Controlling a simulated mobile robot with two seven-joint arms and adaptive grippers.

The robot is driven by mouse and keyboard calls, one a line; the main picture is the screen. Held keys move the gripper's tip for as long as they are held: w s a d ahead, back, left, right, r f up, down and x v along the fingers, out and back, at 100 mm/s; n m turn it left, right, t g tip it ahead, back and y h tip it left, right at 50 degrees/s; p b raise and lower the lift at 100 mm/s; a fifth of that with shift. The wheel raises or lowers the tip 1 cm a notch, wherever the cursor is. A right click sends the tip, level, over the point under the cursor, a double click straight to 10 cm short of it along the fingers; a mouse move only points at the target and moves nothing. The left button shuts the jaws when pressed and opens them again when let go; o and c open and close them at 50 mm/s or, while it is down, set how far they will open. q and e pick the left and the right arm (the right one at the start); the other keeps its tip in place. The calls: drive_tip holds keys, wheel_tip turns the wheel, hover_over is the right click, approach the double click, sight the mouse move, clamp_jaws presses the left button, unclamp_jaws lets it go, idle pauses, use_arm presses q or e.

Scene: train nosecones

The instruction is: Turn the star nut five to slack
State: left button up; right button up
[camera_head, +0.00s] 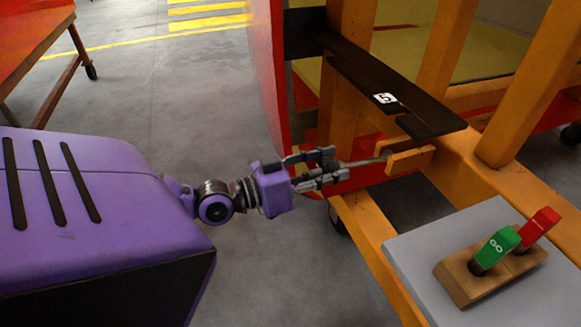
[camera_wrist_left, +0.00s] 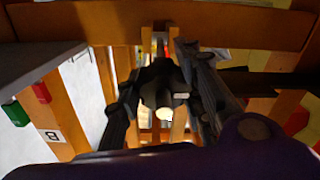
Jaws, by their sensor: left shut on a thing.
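My left gripper (camera_head: 322,168) is shut on a dark star nut, beside the orange frame and below a black plate (camera_head: 430,118) with a white label that seems to read 5 (camera_head: 385,98). The fingers hide most of the nut in the head view. A thin rod (camera_head: 366,161) runs from the fingers to an orange forked bracket (camera_head: 408,160). In the left wrist view the dark nut (camera_wrist_left: 162,88) sits between the two fingers of my left gripper (camera_wrist_left: 165,98), in line with the bracket. My right gripper is not in view.
A grey panel (camera_head: 410,255) carries a wooden block with a green GO lever (camera_head: 495,247) and a red lever (camera_head: 538,226), right of and below the gripper. Orange beams (camera_head: 530,90) stand close on the right. A red panel (camera_head: 265,70) stands behind. Open floor (camera_head: 190,95) lies left.

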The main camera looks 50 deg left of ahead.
use_arm(q)
drive_tip(key=shift+d+r, duration=0.15)
drive_tip(key=shift+r, duration=0.05)
drive_tip(key=o, duration=1.1)
drive_tip(key=shift+s+a+f, duration=0.1)
drive_tip(key=shift+s+a, duration=0.15)
drive_tip(key=shift+s, duration=0.1)
drive_tip(key=v, duration=1.1)
drive_tip(key=shift+s, duration=0.1)
